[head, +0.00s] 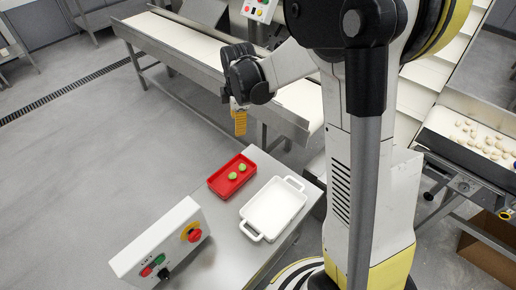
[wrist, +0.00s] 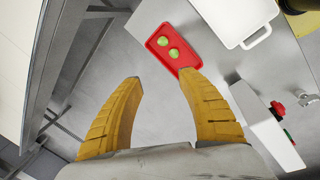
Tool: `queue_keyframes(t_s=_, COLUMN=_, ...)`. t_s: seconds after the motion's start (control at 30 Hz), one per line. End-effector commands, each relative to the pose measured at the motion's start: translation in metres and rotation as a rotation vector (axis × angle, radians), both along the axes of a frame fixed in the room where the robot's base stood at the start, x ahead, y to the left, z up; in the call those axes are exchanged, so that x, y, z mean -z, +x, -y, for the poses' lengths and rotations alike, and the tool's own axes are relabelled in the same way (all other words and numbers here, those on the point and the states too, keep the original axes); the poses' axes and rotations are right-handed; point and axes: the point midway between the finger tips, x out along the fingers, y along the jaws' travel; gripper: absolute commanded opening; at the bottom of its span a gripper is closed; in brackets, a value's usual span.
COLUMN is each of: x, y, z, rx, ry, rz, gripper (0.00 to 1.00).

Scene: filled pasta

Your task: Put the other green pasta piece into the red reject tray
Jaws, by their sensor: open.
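Two green pasta pieces lie in the red reject tray (head: 232,178), one nearer (head: 232,176) and one farther (head: 242,167). In the wrist view the same tray (wrist: 187,63) shows with both green pieces, one (wrist: 163,41) beside the other (wrist: 173,53). My gripper (head: 240,125) hangs above and beyond the tray, near the conveyor edge. In the wrist view its two yellow fingers (wrist: 166,100) are spread apart with nothing between them. I see no green piece outside the tray.
A white dish with handles (head: 272,208) stands right of the tray on the steel table (head: 222,215). A control box with buttons (head: 160,245) stands at the near left. A white conveyor (head: 190,48) runs behind. Several pale pasta pieces (head: 485,140) lie at the far right.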

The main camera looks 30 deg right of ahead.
Motion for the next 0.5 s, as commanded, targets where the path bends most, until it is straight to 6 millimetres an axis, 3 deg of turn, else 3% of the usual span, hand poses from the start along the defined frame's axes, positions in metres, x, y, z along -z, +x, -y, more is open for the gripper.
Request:
queue_keyframes(t_s=0.03, x=-0.023, y=-0.016, z=-0.004, rx=0.080, ry=0.017, rz=0.028, gripper=0.46)
queue_keyframes(t_s=0.2, x=-0.083, y=-0.069, z=-0.015, rx=0.396, ry=0.105, rz=0.136, gripper=0.46)
queue_keyframes(t_s=0.33, x=-0.112, y=-0.115, z=-0.022, rx=0.633, ry=0.197, rz=0.211, gripper=0.46)
queue_keyframes(t_s=0.5, x=-0.129, y=-0.173, z=-0.029, rx=0.923, ry=0.345, rz=0.296, gripper=0.46)
